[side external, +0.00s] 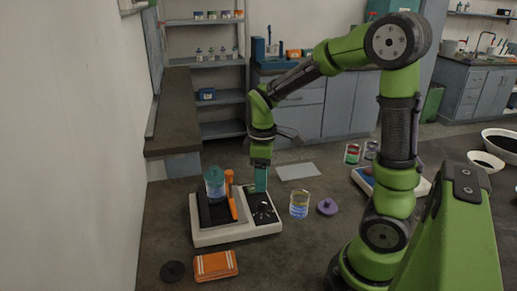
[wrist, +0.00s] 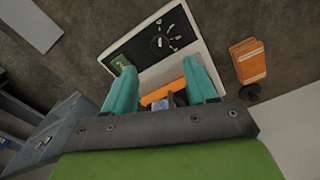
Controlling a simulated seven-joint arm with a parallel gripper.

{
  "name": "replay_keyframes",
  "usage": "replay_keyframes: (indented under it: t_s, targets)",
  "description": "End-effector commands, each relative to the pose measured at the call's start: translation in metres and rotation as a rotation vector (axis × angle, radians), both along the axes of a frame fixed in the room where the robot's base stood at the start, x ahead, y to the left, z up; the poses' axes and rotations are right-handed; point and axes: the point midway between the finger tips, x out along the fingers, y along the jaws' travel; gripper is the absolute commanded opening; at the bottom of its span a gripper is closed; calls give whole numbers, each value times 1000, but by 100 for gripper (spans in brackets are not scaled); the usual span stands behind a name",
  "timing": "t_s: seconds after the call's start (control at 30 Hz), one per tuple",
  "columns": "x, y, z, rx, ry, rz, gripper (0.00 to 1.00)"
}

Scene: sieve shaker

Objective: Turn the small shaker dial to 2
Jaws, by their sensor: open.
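The small shaker (side external: 205,238) is a white-based unit on the bench. A blue-topped clear sieve jar (side external: 215,184) and an orange clamp handle (side external: 230,190) stand on its left part. Its black control panel (side external: 265,216) is on the right, and it also shows in the wrist view (wrist: 134,50). A small dial (wrist: 160,42) with white marks around it sits on the panel; its setting is too small to read. My gripper (side external: 261,190) points down above the panel's far end. Its teal fingers (wrist: 160,70) are apart with nothing between them, short of the dial in the wrist view.
A pale sheet (side external: 298,171) lies behind. A wall is at left.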

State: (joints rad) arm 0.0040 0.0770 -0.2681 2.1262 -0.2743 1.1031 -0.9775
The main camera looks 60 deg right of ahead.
Motion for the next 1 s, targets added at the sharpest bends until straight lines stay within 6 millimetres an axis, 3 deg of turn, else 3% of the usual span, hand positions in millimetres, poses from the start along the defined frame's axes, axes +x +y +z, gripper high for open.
replay_keyframes:
  t_s: [0.2, 0.4, 0.83, 1.0]
  targets:
    - [-1, 0, -47, 1, 6, -1, 57]
    - [0, 0, -73, 1, 3, -1, 57]
    - [0, 0, -83, 0, -1, -1, 57]
    - [0, 0, -82, 0, -1, -1, 31]
